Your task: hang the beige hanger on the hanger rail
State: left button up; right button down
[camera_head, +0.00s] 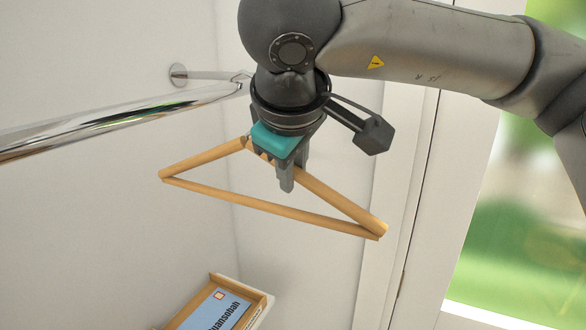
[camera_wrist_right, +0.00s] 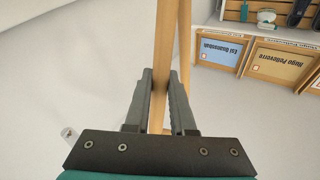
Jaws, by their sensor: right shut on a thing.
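The beige hanger (camera_head: 270,217) is a wooden triangle held in the air in the middle of the head view. My right gripper (camera_head: 287,180) is shut on its upper bar near the top corner. In the right wrist view the hanger's bar (camera_wrist_right: 166,60) runs between the two fingers of the gripper (camera_wrist_right: 160,85). The hanger's hook is hidden behind the gripper and wrist. The shiny hanger rail (camera_head: 120,120) comes in from the left, and its near-wrist end lies close to my right wrist. The hanger hangs below the rail, apart from it. My left gripper is not in view.
A wall mount (camera_head: 179,75) holds the rail at the back wall. A wooden box with a blue label (camera_head: 215,312) stands below. The wrist view shows labelled boxes (camera_wrist_right: 278,65) and a shelf with items (camera_wrist_right: 265,17). A bright window (camera_head: 525,220) is at right.

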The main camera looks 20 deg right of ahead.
jog(key=c, duration=0.7)
grip_release()
